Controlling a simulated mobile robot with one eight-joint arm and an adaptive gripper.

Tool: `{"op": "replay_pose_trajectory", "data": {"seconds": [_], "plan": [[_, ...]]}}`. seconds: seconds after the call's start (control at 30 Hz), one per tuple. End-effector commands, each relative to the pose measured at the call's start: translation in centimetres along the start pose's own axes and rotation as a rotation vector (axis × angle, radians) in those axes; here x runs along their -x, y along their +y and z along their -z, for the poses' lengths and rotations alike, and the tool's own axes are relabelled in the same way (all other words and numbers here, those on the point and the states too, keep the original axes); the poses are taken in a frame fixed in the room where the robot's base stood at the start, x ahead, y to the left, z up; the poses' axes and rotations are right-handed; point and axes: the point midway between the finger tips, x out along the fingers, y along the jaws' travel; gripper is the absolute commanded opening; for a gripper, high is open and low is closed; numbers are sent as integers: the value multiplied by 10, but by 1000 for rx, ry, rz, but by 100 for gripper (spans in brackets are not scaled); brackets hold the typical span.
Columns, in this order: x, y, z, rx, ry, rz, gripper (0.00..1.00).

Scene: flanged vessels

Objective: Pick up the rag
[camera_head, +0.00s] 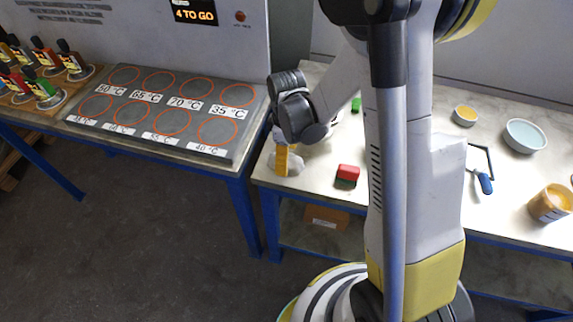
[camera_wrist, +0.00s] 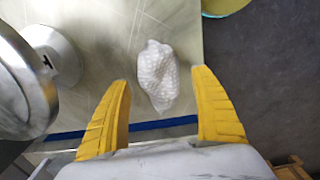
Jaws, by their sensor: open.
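The rag (camera_wrist: 157,75) is a crumpled white cloth with a dotted pattern, lying on the pale tabletop near the blue table edge in the wrist view. My gripper (camera_wrist: 161,80) is open, with its two yellow fingers spread on either side of the rag in that picture. No finger visibly touches it. In the head view, the rag (camera_head: 294,166) shows as a whitish lump at the front left corner of the right table, partly hidden by a yellow finger. The height of my fingers above the table is hard to tell.
A red and green block (camera_head: 347,174) lies right of the rag. A shiny metal round body (camera_wrist: 30,75) stands left in the wrist view. A blue-handled tool (camera_head: 484,181), bowls (camera_head: 525,136) and a jar (camera_head: 549,203) are farther right. A hot-plate board (camera_head: 165,110) is left.

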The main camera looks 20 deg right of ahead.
Motion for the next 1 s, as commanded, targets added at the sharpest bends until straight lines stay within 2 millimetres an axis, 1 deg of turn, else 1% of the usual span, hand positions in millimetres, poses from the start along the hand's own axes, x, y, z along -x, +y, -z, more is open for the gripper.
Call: {"op": "replay_pose_trajectory", "data": {"seconds": [0.03, 0.1, 0.27, 0.3, 0.37, 0.4, 0.5, 0.87, 1.0], "plan": [[-10, 0, 0, 0, 0, 0, 75], [-14, 0, 0, 0, 0, -1, 75], [-13, 0, 0, 0, 0, -1, 75], [-13, 0, 0, 0, 0, -1, 72], [-13, 0, 0, 0, 0, -1, 54], [-13, 0, 0, 0, 0, -1, 42], [-13, 0, 0, 0, 0, -1, 14], [-13, 0, 0, 0, 0, -1, 14], [-7, 0, 0, 0, 0, 0, 13]]}}
